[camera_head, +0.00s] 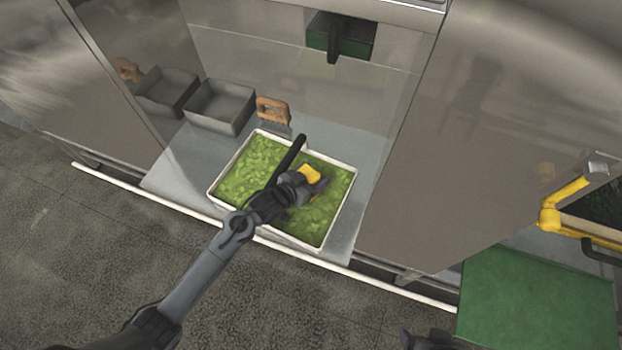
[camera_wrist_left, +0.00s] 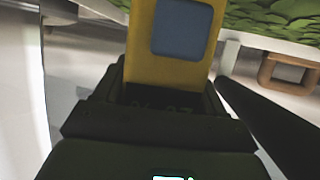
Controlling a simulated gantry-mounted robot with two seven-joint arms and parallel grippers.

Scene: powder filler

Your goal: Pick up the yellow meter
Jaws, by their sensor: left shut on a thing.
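The yellow meter (camera_head: 311,172) is in my left gripper (camera_head: 299,184), over the tray of green leaves in the head view. In the left wrist view the yellow meter (camera_wrist_left: 143,35) rises from between the fingers of my left gripper (camera_wrist_left: 165,95), with a blue square on its face. My left gripper is shut on it. Whether the meter touches the leaves, I cannot tell. A dark part at the bottom edge of the head view looks like my right gripper (camera_head: 428,341); its fingers are not clear.
The white-rimmed tray (camera_head: 228,168) of leaves sits on a grey metal shelf. Behind it are a grey bin (camera_head: 222,106) and a wooden-handled brush (camera_head: 273,110). Metal panels flank the opening. A green surface (camera_head: 538,300) and yellow bar (camera_head: 565,193) are at right.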

